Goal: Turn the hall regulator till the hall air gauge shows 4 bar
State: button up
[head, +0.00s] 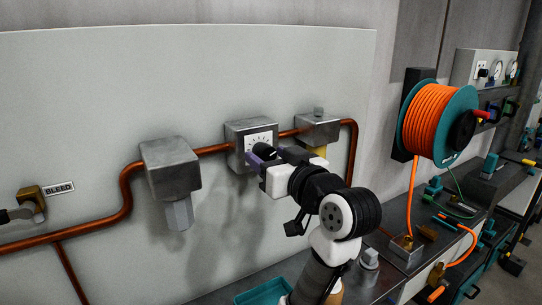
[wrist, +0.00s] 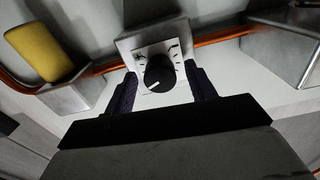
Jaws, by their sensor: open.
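The regulator (head: 237,133) is a grey metal box on the copper pipe, with a white scale plate and a black round knob (head: 265,151). In the wrist view the knob (wrist: 160,73) faces me, its white pointer line toward the lower left of the picture. My gripper (head: 268,157) is open at the regulator. In the wrist view its dark purple fingers (wrist: 161,92) stand on either side of the knob, with a visible gap on both sides.
Grey boxes flank the regulator: one (head: 170,166) on the left, and one (head: 318,128) on the right with a yellow part (head: 319,151) below. A brass valve sits by the BLEED label (head: 60,188). An orange hose reel (head: 435,120) and cluttered bench stand right.

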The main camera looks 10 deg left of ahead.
jog(key=c, duration=1)
jog(key=shift+o, duration=0.2)
jog(key=shift+n, duration=0.4)
jog(key=shift+f+n+b, duration=0.1)
jog(key=shift+n+b, duration=0.75)
jog(key=shift+n, duration=0.15)
jog(key=n+b, duration=0.2)
jog(key=n, duration=0.1)
jog(key=shift+d+n, duration=0.1)
jog(key=shift+n, duration=0.2)
jog(key=n+b, duration=0.2)
jog(key=n, duration=0.2)
jog(key=shift+b, duration=0.3)
jog(key=shift+n+b, duration=0.6)
jog(key=shift+n, duration=0.8)
